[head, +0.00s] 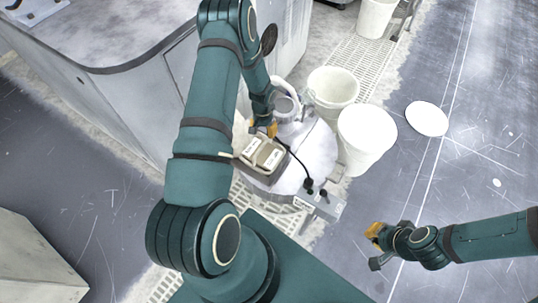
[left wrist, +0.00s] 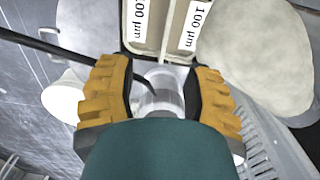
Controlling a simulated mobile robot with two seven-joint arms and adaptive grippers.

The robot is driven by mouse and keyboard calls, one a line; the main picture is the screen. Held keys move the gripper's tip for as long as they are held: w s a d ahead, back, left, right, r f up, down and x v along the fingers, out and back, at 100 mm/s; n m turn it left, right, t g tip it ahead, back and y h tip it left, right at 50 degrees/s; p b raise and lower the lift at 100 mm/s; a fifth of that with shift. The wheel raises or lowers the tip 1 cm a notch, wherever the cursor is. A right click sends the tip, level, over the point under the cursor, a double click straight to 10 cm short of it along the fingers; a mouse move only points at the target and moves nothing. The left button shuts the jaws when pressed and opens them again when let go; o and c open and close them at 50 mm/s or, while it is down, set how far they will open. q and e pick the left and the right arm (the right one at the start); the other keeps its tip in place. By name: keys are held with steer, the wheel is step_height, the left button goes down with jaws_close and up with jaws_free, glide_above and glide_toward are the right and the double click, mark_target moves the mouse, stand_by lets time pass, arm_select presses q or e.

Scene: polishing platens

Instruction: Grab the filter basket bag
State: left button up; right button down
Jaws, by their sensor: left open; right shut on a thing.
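A beige case (head: 262,155) with white labels sits on the round pale lid (head: 318,150) of a drum. In the left wrist view the case (left wrist: 165,40) shows labels reading "100 µm". I cannot tell surely which thing is the filter basket bag. My left gripper (head: 262,128) is at the case's far edge; in its wrist view the yellow fingers (left wrist: 160,95) are apart, with a clear cylindrical piece (left wrist: 162,88) showing between them. Contact is unclear. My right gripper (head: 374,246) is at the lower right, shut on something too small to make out.
Two white buckets (head: 335,86) (head: 367,131) stand right of the drum, with a white disc (head: 427,118) on the floor beyond. A black cable (head: 298,163) crosses the lid to a small grey box (head: 320,203). A grey machine (head: 120,80) fills the left. Open floor lies right.

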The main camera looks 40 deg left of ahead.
mark_target(263, 145)
arm_select(q)
steer(key=f+b, duration=0.1)
steer(key=f, duration=0.3)
steer(key=f+b, duration=0.1)
steer(key=f, duration=0.3)
steer(key=shift+w+a+f, duration=0.1)
steer(key=shift+a+f, duration=0.1)
steer(key=shift+f, duration=0.2)
steer(key=f, duration=0.1)
steer(key=f+b, duration=0.1)
steer(key=f, duration=0.3)
steer(key=shift+a+f+b, duration=0.1)
steer(key=shift+a+b, duration=0.2)
steer(key=shift+a, duration=0.05)
jaws_close()
